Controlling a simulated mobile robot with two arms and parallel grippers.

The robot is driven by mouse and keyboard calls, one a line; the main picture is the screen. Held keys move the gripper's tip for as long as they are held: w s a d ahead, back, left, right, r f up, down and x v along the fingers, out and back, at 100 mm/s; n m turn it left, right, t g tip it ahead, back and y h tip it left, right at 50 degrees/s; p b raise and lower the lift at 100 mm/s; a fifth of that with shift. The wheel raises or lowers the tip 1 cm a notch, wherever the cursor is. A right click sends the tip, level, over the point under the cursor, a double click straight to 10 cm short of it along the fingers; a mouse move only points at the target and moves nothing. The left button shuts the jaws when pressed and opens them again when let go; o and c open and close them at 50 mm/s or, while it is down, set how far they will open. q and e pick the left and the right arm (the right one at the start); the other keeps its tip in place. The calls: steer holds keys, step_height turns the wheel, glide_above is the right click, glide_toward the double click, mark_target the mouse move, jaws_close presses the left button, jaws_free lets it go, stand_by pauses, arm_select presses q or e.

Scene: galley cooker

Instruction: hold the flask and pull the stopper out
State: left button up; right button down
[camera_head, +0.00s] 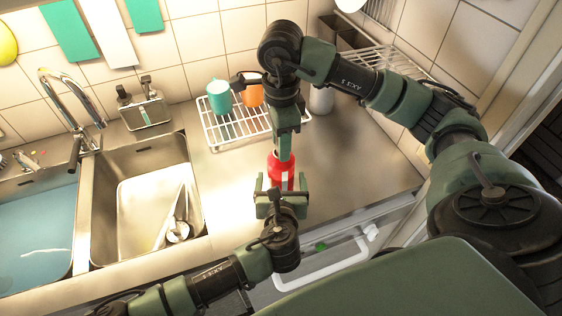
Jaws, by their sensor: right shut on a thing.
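The red flask (282,176) stands on the steel counter (350,165), near its front edge. My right gripper (284,153) comes down from above onto the top of the flask. It is shut on the stopper, which its fingers hide. My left gripper (281,188) is at the front of the flask, with one finger on either side. Its fingers look open, with a gap between each finger and the flask.
A wire rack (212,131) behind holds a teal mug (219,98) and an orange mug (252,92). A grey cylinder (321,99) stands to its right. Sink basins (140,205) lie left. The counter right of the flask is clear.

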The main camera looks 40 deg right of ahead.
arm_select(q)
steer(key=shift+w+d+f, duration=0.25)
steer(key=shift+w+d, duration=0.05)
steer(key=shift+w, duration=0.2)
steer(key=c, duration=1.8)
